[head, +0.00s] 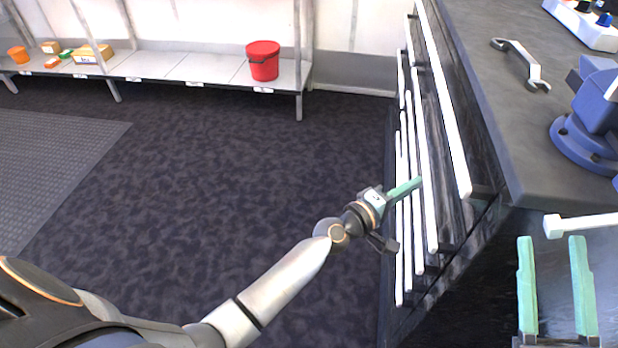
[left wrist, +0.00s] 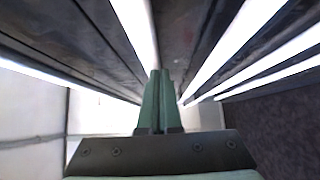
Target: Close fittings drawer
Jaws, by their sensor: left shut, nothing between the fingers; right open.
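The dark drawer cabinet (head: 482,222) stands at the right of the head view, with several long white handle bars on its front. No label shows, so I cannot tell which drawer is the fittings drawer or how far any drawer is out. My left gripper (head: 418,182) is shut and empty, its green fingertips at the handle bars; touching or just apart, I cannot tell. In the left wrist view the shut fingers (left wrist: 161,75) point at the dark drawer fronts, between white handle bars (left wrist: 138,30). My right gripper (head: 556,245) is open and empty at the lower right.
The grey worktop (head: 480,60) carries a wrench (head: 522,62) and a blue vise (head: 590,115). A white bar (head: 585,223) lies just beyond my right fingertips. A low shelf (head: 200,68) with a red bucket (head: 263,62) runs along the back wall.

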